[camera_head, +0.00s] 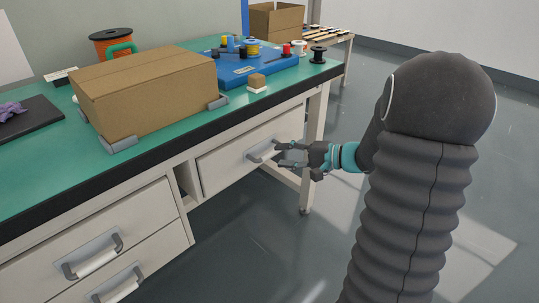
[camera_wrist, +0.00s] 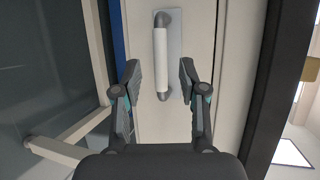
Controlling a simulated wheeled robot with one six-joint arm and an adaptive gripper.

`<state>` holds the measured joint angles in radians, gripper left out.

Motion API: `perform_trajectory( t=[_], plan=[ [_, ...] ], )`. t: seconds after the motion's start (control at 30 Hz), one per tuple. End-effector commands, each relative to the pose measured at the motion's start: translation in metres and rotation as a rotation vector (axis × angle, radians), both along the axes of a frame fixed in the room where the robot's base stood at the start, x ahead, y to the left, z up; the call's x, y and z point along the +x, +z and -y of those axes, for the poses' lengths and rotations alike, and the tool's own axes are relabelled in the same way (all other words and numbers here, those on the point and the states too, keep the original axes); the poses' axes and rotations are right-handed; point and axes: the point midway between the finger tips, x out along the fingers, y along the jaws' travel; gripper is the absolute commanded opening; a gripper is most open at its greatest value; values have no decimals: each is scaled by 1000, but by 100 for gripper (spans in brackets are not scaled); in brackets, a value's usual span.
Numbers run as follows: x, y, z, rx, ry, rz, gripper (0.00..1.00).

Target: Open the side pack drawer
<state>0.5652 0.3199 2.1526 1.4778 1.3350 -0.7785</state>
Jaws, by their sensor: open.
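A pale drawer (camera_head: 225,165) sits under the green workbench on its right part. Its front looks flush with the bench frame, so it appears shut. It has a bar handle (camera_head: 257,154) on a grey plate. My gripper (camera_head: 279,153) is open and empty just in front of this handle. In the wrist view the white handle bar (camera_wrist: 162,55) with grey ends stands upright in the picture, ahead of my gripper (camera_wrist: 159,82). The two fingers lie on either side of the bar's line, and its lower end reaches between the fingertips. I see no contact.
Two more drawers with white-barred handles (camera_head: 93,256) are at the lower left. On the green top (camera_head: 55,180) stand a cardboard box (camera_head: 150,95), a blue tray (camera_head: 245,65) with spools, and an orange spool (camera_head: 112,42). A bench leg (camera_head: 316,150) stands behind my gripper. Floor to the right is clear.

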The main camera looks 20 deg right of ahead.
Motion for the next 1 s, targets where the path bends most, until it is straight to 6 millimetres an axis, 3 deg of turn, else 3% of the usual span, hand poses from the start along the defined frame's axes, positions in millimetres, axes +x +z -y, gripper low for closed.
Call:
perform_trajectory(
  t=[0.1,0.3,0.7,0.87,0.9,1.0],
  plan=[
    [12,-5,-17,-1,3,0,42],
    [25,-10,-32,-1,0,1,42],
    [28,-11,-38,-1,0,1,42],
    [28,-11,-37,-1,0,1,5],
    [28,-11,-38,-1,0,1,0],
    [28,-11,-37,-1,0,1,0]
  ],
)
